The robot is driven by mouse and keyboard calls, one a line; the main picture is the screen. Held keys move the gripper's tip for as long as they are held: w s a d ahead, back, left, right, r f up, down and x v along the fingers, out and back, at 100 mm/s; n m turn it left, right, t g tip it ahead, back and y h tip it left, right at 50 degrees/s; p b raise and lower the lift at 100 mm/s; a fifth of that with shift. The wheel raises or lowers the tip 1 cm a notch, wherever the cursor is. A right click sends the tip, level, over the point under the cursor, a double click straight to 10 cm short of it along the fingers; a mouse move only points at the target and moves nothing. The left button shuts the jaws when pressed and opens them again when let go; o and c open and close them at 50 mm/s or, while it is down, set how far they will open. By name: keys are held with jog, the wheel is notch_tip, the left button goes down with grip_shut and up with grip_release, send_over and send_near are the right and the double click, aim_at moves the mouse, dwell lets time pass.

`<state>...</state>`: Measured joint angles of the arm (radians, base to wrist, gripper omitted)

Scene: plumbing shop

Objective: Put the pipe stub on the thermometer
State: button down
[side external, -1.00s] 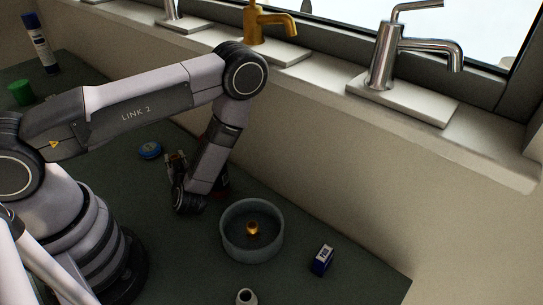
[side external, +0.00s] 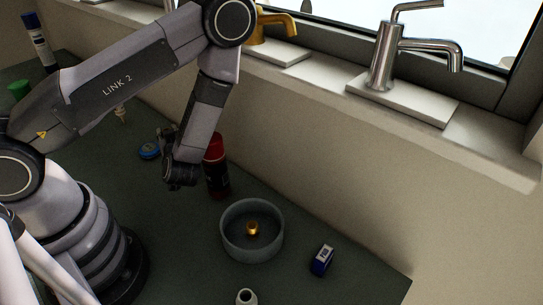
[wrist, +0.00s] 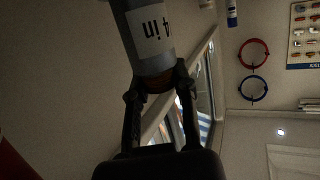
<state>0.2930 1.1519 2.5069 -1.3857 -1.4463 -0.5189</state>
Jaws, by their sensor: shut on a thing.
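In the wrist view my gripper (wrist: 158,82) is shut on a grey cylinder with a white label reading "4 in", which I take as the pipe stub (wrist: 152,60). Its brownish end sits between the fingertips, and its far end runs out of the picture. In the side external view my gripper (side external: 166,138) is small and dark, above the bench by the wrist; its hold is unclear there. A round blue thing (side external: 149,151) lies on the bench just left of it. I cannot tell whether this is the thermometer.
A red-capped dark bottle (side external: 216,168) stands close right of my wrist. A grey round bowl (side external: 229,247) holds a brass-coloured piece (side external: 252,228). A blue-and-white box (side external: 322,260) and a white ring-like piece (side external: 246,297) are nearby. A pale small piece (side external: 121,114) shows below my arm.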

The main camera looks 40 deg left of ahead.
jog(key=shift+a+r, duration=0.2)
jog(key=shift+r, duration=0.3)
jog(key=a+r+n+g, duration=0.1)
jog(key=a+n+g, duration=0.25)
jog(key=a, duration=1.15)
jog(key=y, duration=0.1)
send_over(149, 147)
jog(key=shift+g, duration=0.25)
jog(key=shift+d+f, duration=0.1)
jog(key=shift+f, duration=3.7)
jog(key=shift+f, duration=0.2)
jog(key=c, duration=0.9)
grip_release()
